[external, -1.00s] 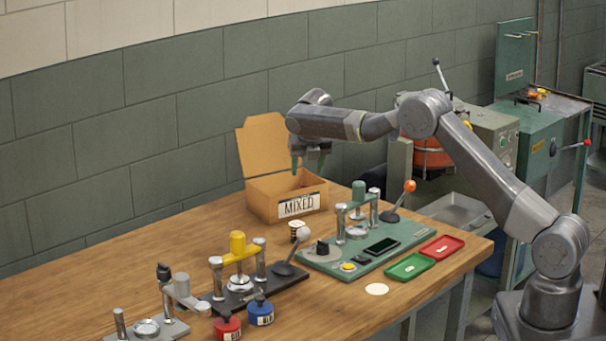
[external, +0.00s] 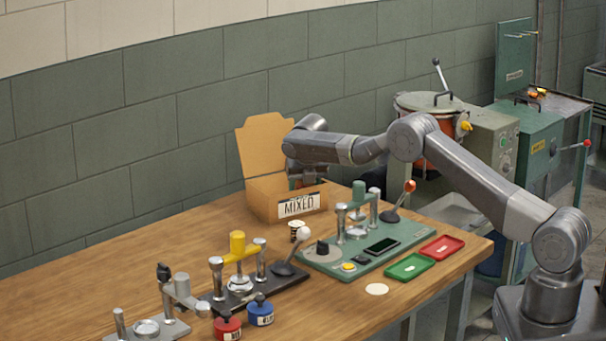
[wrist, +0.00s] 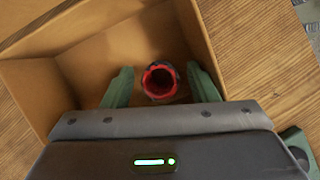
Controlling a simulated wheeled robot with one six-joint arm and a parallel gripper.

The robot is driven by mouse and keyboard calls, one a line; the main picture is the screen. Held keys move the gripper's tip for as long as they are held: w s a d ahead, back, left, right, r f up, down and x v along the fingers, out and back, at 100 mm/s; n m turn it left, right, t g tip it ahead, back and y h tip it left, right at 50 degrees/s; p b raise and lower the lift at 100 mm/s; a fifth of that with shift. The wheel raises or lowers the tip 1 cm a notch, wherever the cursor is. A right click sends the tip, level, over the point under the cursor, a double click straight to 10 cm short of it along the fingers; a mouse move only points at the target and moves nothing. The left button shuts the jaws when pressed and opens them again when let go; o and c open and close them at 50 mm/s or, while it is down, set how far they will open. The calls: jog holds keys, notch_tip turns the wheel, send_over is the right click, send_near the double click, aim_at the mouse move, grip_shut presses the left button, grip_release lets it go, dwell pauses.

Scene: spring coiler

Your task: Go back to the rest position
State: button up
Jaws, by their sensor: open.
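My gripper (wrist: 159,72) is open, with its two green fingers spread apart, inside the cardboard box. A small round red piece with a dark rim (wrist: 160,80) shows between the fingers, with gaps on both sides. The box (external: 258,205) is labelled MIXED and stands open at the back of the table with its flap up. Its inner floor and walls (wrist: 85,75) fill much of the wrist view. In the external view my gripper (external: 308,178) reaches down into the box, and the front wall hides the fingertips.
On the wooden table (external: 140,265), a green press station (external: 325,257) stands right of the box, with a green tray (external: 410,267) and a red tray (external: 443,247). A yellow-topped press (external: 239,260) and red (external: 227,325) and blue (external: 261,311) pots stand in front. Space left of the box is clear.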

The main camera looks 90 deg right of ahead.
jog(key=shift+f, duration=0.6)
jog(key=b+v, duration=0.1)
jog(key=v, duration=1)
jog(key=shift+s+a+b, duration=0.1)
jog(key=shift+a+b, duration=0.05)
jog(key=shift+b, duration=0.15)
jog(key=p+x, duration=0.2)
jog(key=x, duration=1)
notch_tip(320, 180, up, 11)
jog(key=shift+a+f+b, duration=0.1)
jog(key=shift+b, duration=0.6)
jog(key=w+a+n+t+y, duration=0.1)
jog(key=w+a+n, duration=0.2)
jog(key=w+a, duration=0.75)
jog(key=w+a+n+t, duration=0.1)
jog(key=w+a+n, duration=0.35)
jog(key=a, duration=1.15)
jog(key=w+a+n+t+y, duration=0.1)
jog(key=w+a+n, duration=0.1)
jog(key=w+a, duration=0.95)
jog(key=f, duration=0.3)
jog(key=s+a+f+p, duration=0.1)
jog(key=f, duration=0.3)
jog(key=a+f+p, duration=0.1)
jog(key=f, duration=0.2)
jog(key=shift+s+f, duration=0.4)
